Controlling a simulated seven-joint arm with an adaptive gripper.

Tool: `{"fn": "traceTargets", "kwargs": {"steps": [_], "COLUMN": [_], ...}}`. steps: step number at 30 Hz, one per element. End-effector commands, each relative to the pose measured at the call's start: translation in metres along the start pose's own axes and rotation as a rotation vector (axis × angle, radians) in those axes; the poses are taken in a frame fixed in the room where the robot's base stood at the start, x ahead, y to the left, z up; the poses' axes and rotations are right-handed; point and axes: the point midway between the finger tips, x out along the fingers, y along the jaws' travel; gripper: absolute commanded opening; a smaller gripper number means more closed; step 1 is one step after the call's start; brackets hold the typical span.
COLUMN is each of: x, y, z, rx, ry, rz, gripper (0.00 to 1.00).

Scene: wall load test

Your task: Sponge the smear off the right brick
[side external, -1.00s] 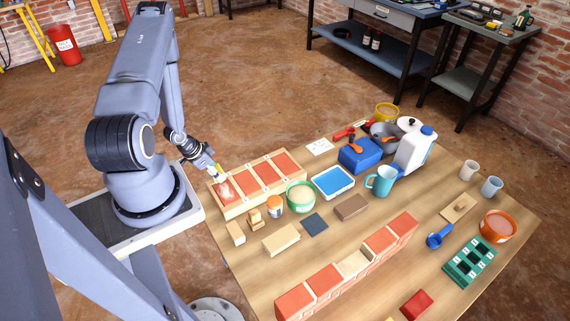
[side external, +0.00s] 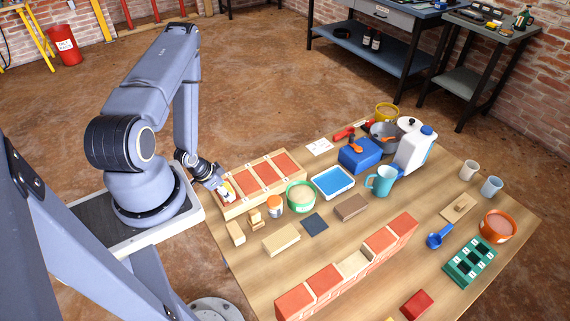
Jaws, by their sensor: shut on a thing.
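My gripper (side external: 226,188) is over the leftmost brick, shut on a small yellowish sponge (side external: 227,196). The sponge is down at the brick's top; whether it touches cannot be told. The gripper and sponge hide much of that brick, and any smear left there cannot be made out.
A green-rimmed bowl (side external: 300,186), an orange-lidded jar (side external: 275,208) and small wooden blocks (side external: 235,232) stand close to the tray's front. A blue tray (side external: 333,172) lies to the right. A low brick wall (side external: 325,280) crosses the table's front.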

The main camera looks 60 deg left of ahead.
Motion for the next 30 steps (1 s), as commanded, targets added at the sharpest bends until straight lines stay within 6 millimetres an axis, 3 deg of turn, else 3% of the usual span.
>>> {"fn": "traceTargets", "kwargs": {"steps": [11,30], "x": [0.000,0.000], "y": [0.036,-0.027], "z": [0.001,0.000], "rx": [0.002,-0.001], "ry": [-0.004,0.000], "rz": [0.004,-0.002], "gripper": [0.23,0.23]}}
